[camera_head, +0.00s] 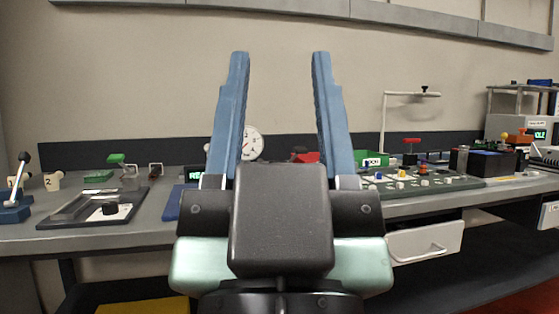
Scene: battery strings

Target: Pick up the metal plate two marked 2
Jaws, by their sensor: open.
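A small cream piece marked 2 (53,181) stands at the far left of the bench, at its back. I take it for the metal plate two. Another cream piece marked 1 (14,182) is left of it, partly behind a lever. My gripper (280,60) is in the middle of the view, pointing up, with its two blue fingers wide apart and nothing between them. It is far to the right of the piece marked 2 and not touching it.
A blue-based lever (14,213) stands at the left edge. A dark tray with a black knob (95,208) lies in front of the pieces. A white dial (253,143) shows behind my gripper. A green control board (430,184) and other devices fill the right.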

